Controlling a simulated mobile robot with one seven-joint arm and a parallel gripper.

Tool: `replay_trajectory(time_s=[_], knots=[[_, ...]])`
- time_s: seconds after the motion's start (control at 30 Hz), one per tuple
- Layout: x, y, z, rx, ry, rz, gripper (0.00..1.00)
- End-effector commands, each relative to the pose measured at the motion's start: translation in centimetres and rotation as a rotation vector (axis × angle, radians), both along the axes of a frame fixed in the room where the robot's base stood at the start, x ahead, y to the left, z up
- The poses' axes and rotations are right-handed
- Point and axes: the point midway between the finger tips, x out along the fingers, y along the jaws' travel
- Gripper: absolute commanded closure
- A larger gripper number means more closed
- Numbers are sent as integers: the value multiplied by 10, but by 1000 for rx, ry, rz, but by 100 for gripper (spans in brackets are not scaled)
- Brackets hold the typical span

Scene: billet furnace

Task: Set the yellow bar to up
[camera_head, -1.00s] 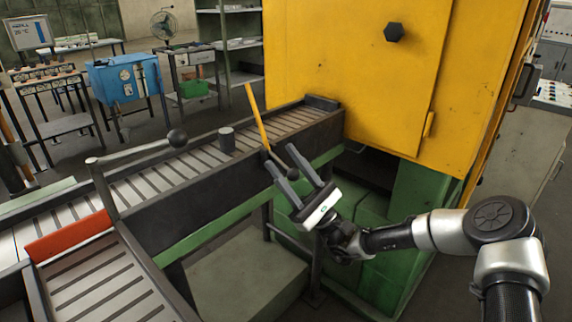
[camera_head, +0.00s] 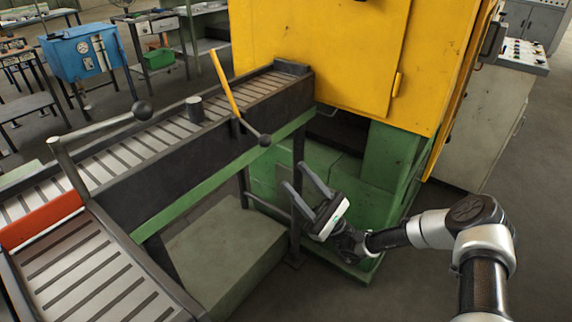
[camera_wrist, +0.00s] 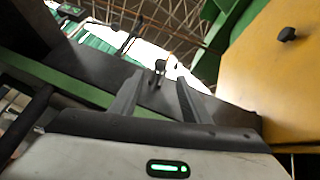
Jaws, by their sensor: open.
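The yellow bar (camera_head: 225,84) stands tilted at the near side of the slatted conveyor, its top leaning left and its foot at the conveyor's side wall. A short dark lever with a black ball knob (camera_head: 264,140) runs from its foot toward me. My gripper (camera_head: 297,174) is open and empty, below and to the right of that knob in the head view, and appears apart from it. In the wrist view both fingers (camera_wrist: 155,98) are spread, with a small dark knob (camera_wrist: 160,66) seen beyond them. I cannot make out the yellow bar there.
The conveyor (camera_head: 150,165) runs into the yellow furnace housing (camera_head: 320,50) on its green base. A red-orange plate (camera_head: 40,218) crosses the conveyor junction. A grey-green block (camera_head: 215,262) lies below.

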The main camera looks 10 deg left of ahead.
Motion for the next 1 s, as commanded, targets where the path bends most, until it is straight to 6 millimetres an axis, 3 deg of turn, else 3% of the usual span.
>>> replay_trajectory(time_s=[0.43, 0.7, 0.87, 1.0], knots=[[-1, -8, -10, 0, -1, 1, 57], [-4, -6, -6, -18, -14, 16, 100], [-30, 12, 16, -166, -125, 135, 100], [-74, 26, 33, -414, -291, 295, 100]])
